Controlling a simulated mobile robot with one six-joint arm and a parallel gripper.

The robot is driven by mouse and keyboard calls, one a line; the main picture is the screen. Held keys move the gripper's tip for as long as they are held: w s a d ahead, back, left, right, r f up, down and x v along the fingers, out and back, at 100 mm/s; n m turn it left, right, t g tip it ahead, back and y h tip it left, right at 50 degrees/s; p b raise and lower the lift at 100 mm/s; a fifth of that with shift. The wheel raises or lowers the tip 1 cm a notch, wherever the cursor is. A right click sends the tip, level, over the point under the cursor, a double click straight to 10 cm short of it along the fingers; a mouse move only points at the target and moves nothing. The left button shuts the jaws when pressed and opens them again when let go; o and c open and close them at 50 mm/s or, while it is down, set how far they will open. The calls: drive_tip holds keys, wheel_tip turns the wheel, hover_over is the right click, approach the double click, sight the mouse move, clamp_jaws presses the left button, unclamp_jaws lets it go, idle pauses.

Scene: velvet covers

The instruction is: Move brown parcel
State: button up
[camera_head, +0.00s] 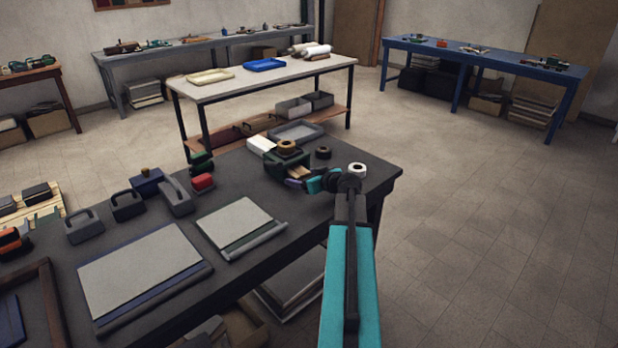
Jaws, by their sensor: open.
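A small tan-brown block (300,172) lies at the right end of the dark near workbench (260,213), beside a dark green box (272,164). It may be the brown parcel, but it is too small to be sure. My gripper (312,184) reaches over the bench from the lower right, just right of the block. Its jaws are open, and I cannot tell whether they touch the block. My teal arm (349,285) and wrist hide part of the bench's right end.
Tape rolls (323,153), a white roll (357,169) and a grey tray (296,132) crowd the bench end. Clamped boards (145,270) and tools lie left. A white-topped table (260,82) stands behind, a blue bench (490,62) far right. The right floor is clear.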

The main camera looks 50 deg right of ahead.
drive_tip(key=shift+w+f, duration=0.2)
drive_tip(key=shift+w, duration=0.2)
